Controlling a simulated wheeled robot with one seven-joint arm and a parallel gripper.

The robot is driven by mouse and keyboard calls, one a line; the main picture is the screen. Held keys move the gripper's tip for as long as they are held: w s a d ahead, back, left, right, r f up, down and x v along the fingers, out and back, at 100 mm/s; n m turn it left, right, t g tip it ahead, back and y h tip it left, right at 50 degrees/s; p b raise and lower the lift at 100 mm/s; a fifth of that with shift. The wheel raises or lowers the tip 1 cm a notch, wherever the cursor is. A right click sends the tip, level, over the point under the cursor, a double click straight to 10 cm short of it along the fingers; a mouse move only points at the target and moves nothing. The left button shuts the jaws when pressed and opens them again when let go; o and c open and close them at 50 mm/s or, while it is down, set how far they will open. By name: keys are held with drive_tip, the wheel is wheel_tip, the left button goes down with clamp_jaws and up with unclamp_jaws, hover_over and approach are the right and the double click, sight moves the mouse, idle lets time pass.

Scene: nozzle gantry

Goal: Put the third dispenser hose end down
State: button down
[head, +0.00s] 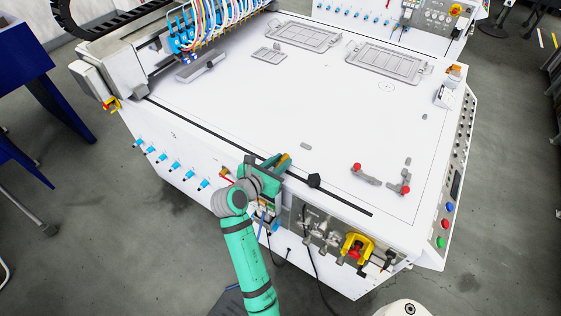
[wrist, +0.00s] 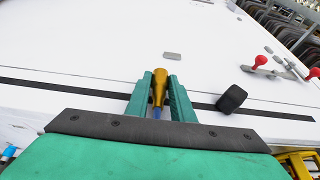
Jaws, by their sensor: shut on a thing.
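My gripper (head: 277,163) is at the front edge of the white machine table, over the black strip. In the wrist view its two green fingers (wrist: 160,97) are shut on a hose end (wrist: 160,85) with a yellow-brown tip and a blue part behind it. The hose end also shows as a small yellow-brown tip in the head view (head: 284,157). Whether it touches the table cannot be told. On the machine's front side, several blue hose ends (head: 175,167) stick out in a row to the left of my gripper.
A black knob-like block (head: 314,180) sits on the strip just right of my gripper; it also shows in the wrist view (wrist: 232,98). Red-handled clamps (head: 405,188) stand at the right. The white tabletop (head: 260,110) is mostly clear.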

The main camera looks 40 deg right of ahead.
drive_tip(key=shift+f, duration=0.6)
drive_tip(key=c, duration=1.5)
unclamp_jaws()
drive_tip(key=shift+c, duration=0.2)
drive_tip(key=shift+f, duration=0.1)
drive_tip(key=shift+s, duration=0.1)
